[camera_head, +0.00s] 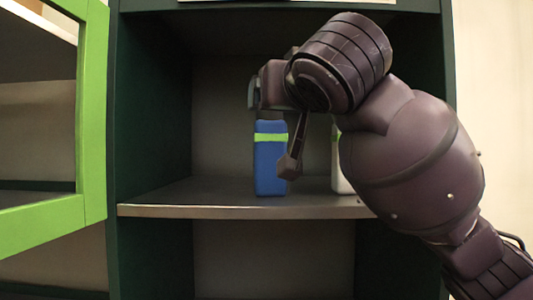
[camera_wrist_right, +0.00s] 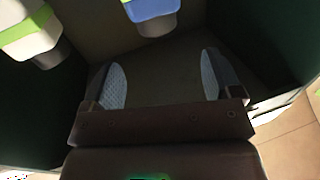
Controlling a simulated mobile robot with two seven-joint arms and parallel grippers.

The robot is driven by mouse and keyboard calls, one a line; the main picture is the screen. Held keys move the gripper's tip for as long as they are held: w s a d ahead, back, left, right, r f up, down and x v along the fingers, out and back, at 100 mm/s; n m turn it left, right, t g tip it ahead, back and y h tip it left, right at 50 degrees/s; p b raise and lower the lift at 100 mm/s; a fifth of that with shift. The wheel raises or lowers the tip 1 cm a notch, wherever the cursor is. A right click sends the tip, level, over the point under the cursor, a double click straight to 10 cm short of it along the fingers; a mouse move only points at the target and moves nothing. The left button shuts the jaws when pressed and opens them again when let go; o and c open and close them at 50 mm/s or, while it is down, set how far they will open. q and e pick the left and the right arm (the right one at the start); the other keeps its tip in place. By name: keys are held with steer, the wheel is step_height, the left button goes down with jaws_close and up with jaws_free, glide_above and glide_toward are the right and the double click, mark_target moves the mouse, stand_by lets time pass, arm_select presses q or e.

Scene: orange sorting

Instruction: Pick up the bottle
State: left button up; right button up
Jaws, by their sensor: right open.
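A blue bottle (camera_head: 270,165) with a green band stands upright on the cabinet shelf in the head view. It also shows at the top edge of the right wrist view (camera_wrist_right: 150,10), partly cut off. A white bottle (camera_head: 338,172) stands to its right, mostly hidden by my right arm. It shows with a green band at the upper left of the right wrist view (camera_wrist_right: 30,35). My right gripper (camera_wrist_right: 162,80) is open with nothing between its fingers. In the head view it is at the blue bottle, with one finger in front of the bottle's right side. My left gripper is out of view.
The shelf board (camera_head: 220,210) has bare room left of the blue bottle. Dark green cabinet walls (camera_head: 150,120) bound the space on both sides. An open door with a bright green frame (camera_head: 92,110) stands at the left. The compartment below looks empty.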

mark_target(270, 136)
steer(key=p+x, duration=0.1)
steer(key=x, duration=0.3)
steer(key=p+x, duration=0.1)
steer(key=x, duration=0.3)
steer(key=shift+w+d+f, duration=0.2)
steer(key=shift+f, duration=0.05)
steer(key=shift+w+a, duration=0.1)
steer(key=shift+w, duration=0.25)
steer(key=shift+w+a, duration=0.15)
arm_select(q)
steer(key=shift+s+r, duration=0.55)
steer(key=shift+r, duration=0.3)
arm_select(e)
steer(key=shift+c, duration=0.4)
steer(key=c, duration=1.3)
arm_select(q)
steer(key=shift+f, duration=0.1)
arm_select(e)
steer(key=shift+r, duration=0.1)
